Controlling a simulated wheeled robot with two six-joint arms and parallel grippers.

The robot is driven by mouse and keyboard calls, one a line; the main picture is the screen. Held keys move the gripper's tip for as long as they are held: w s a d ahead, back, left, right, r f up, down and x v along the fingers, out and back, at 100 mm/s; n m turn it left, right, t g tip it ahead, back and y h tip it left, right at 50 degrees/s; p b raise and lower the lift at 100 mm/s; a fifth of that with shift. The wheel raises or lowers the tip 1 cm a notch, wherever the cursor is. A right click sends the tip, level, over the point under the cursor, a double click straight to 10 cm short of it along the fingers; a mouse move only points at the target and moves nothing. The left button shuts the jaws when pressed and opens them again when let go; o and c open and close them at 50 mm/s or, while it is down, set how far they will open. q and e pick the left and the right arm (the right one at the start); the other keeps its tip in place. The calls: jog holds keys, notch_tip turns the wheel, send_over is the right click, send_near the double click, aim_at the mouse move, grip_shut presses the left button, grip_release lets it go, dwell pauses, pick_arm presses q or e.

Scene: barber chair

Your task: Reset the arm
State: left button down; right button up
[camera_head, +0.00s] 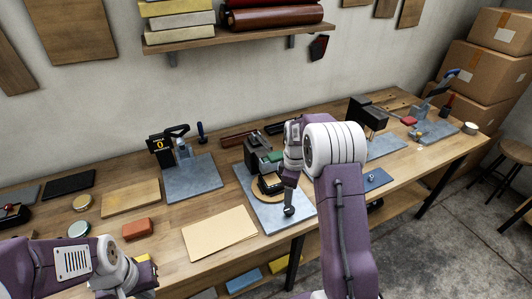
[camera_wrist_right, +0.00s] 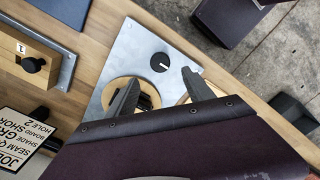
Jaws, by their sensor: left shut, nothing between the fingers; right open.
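My left gripper (camera_head: 138,281) is at the lower left in the head view, shut and empty, low over the bench's front edge. My right arm reaches in over a grey metal plate (camera_head: 262,212) in the middle of the bench. In the right wrist view my right gripper (camera_wrist_right: 162,92) is open, its two dark fingers over the plate (camera_wrist_right: 129,53). A round wooden disc (camera_wrist_right: 114,90) shows partly behind the fingers. A black knob (camera_wrist_right: 160,62) with a white mark is on the plate beyond them. Contact with any part is unclear.
A black-and-green device (camera_head: 262,155) stands on the middle plate. A tan sheet (camera_head: 220,233), an orange-red block (camera_head: 137,229) and a wooden board (camera_head: 130,197) lie to the left. A black counter showing 0 (camera_head: 160,148) stands behind. A shelf (camera_head: 240,36) hangs above.

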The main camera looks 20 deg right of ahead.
jog(key=s+a+r+n+t, duration=0.1)
jog(key=s+a+r, duration=0.45)
jog(key=a, duration=0.25)
jog(key=s+a+f+m, duration=0.1)
jog(key=s+f+m, duration=0.1)
jog(key=s+m, duration=0.3)
jog(key=s+a+f+m, duration=0.1)
jog(key=s+a+m, duration=0.1)
jog(key=s+m, duration=0.4)
jog(key=shift+s+f, duration=0.35)
jog(key=shift+s, duration=0.6)
jog(key=shift+s, duration=0.15)
